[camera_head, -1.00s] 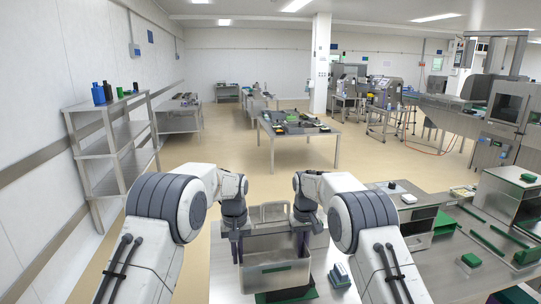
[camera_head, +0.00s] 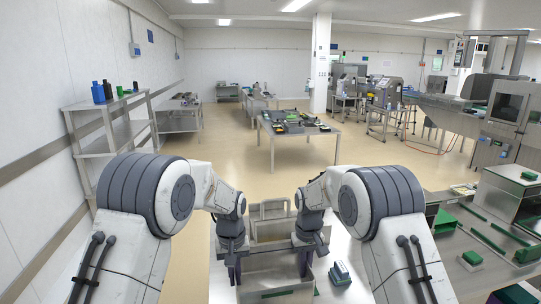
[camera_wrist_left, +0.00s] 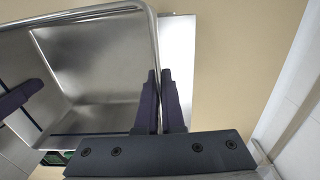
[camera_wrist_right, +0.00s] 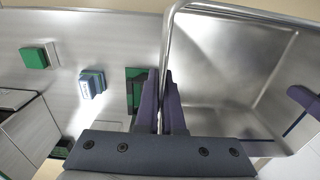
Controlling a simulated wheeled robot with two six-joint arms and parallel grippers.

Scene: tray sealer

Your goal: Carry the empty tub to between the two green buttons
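The empty grey metal tub (camera_head: 262,277) is at the bottom centre of the head view. Its bare inside shows in the left wrist view (camera_wrist_left: 95,75) and in the right wrist view (camera_wrist_right: 235,60). My left gripper (camera_head: 235,270) has its fingers on either side of the tub's left rim, closed on it. My right gripper (camera_head: 304,262) is closed on the opposite rim in the same way. I cannot tell whether the tub's base touches the table. Green-topped blocks (camera_head: 471,258) (camera_head: 527,256) lie to the right; I cannot tell whether they are the two buttons.
A blue-and-white block (camera_head: 340,273) stands just right of the tub. Another metal container (camera_head: 275,230) is behind it. A green-and-dark piece (camera_wrist_right: 135,88) lies beside the tub wall. A metal shelf rack (camera_head: 115,135) stands at the left.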

